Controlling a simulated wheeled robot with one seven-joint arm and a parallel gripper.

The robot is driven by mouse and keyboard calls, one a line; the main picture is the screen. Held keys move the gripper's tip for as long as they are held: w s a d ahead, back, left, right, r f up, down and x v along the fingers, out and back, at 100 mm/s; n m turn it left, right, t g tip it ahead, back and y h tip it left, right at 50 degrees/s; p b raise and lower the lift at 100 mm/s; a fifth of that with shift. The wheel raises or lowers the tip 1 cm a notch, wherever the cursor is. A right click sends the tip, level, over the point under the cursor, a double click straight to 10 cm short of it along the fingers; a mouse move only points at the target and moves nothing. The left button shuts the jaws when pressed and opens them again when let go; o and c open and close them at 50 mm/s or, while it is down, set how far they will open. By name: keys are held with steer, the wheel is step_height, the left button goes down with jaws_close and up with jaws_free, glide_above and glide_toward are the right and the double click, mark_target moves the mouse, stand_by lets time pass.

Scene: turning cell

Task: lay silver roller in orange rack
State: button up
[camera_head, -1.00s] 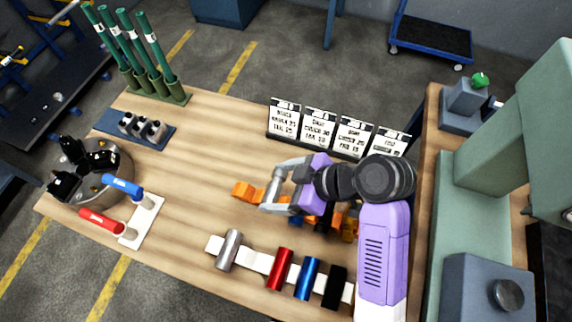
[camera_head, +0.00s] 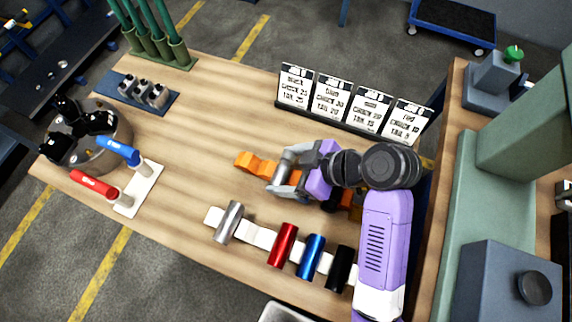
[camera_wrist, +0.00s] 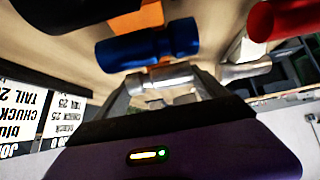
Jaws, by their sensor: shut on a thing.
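My gripper (camera_head: 289,176) is shut on a silver roller (camera_head: 284,163), at the left part of the orange rack (camera_head: 255,165). In the wrist view the held silver roller (camera_wrist: 160,78) lies crosswise between the fingers, beside a blue roller (camera_wrist: 148,48) and a black roller (camera_wrist: 88,12) on the orange rack (camera_wrist: 147,14). Whether the held roller touches the rack cannot be told. My gripper and arm hide much of the rack in the head view.
A white rack (camera_head: 258,237) in front holds another silver roller (camera_head: 229,222), a red roller (camera_head: 283,245), a blue roller (camera_head: 310,256) and a black roller (camera_head: 339,268). Printed cards (camera_head: 332,96) stand behind. The table's middle left is clear.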

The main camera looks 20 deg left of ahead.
steer(key=shift+f, duration=0.5)
stand_by(0.3)
steer(key=o, duration=1.5)
steer(key=b+v, duration=0.1)
steer(key=v, duration=0.6)
steer(key=shift+d+r, duration=0.25)
